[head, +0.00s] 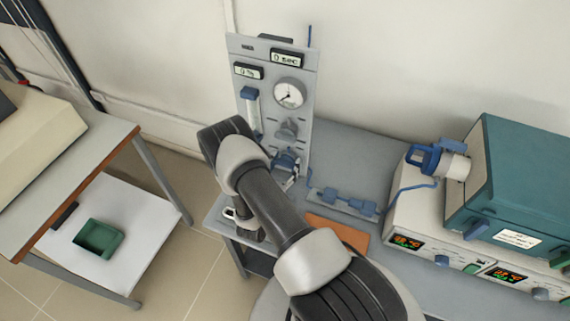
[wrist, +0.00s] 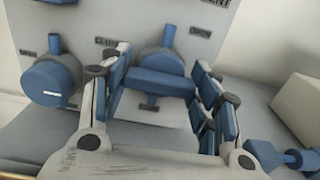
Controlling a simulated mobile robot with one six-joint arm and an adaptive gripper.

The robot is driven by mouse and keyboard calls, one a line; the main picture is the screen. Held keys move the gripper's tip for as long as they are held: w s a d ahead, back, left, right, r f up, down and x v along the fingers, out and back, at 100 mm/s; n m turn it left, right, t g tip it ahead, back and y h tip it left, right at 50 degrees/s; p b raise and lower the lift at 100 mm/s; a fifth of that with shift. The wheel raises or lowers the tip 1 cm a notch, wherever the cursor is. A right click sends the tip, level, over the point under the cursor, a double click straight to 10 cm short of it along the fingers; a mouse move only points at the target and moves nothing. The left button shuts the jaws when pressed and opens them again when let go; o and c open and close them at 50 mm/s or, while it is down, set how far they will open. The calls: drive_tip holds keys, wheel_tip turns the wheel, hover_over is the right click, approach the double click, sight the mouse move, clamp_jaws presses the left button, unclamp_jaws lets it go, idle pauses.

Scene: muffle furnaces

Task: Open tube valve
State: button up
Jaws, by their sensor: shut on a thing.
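A grey upright panel (head: 270,95) carries a gauge, displays and knobs. In the wrist view, a round knob with a blue crossbar handle (wrist: 158,62) sits low on this panel, between the labels "CLOSE" and "OPEN". My gripper (wrist: 160,75) has one blue-padded finger on each side of this handle and is shut on it. The handle lies roughly level. In the head view my gripper (head: 286,170) is at the panel's lower part, and my arm hides some of it. The frames do not show which knob is the tube valve.
Another blue knob (wrist: 52,80) is left of the held one. A blue valve fitting (head: 345,200) lies on the bench right of my gripper, near an orange pad (head: 338,233). A teal furnace (head: 520,180) stands at the right. A low table with a green tray (head: 98,238) is left.

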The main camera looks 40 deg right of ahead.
drive_tip(key=shift+c, duration=1.2)
drive_tip(key=shift+m, duration=0.4)
drive_tip(key=m+b, duration=0.1)
drive_tip(key=m, duration=0.2)
drive_tip(key=shift+m, duration=0.3)
drive_tip(key=m+b, duration=0.1)
drive_tip(key=m, duration=0.3)
drive_tip(key=shift+m, duration=0.3)
drive_tip(key=m+b, duration=0.2)
drive_tip(key=m, duration=0.2)
drive_tip(key=shift+f+m, duration=0.1)
drive_tip(key=shift+m, duration=0.2)
drive_tip(key=shift+m+b, duration=0.65)
drive_tip(key=shift+m, duration=1.55)
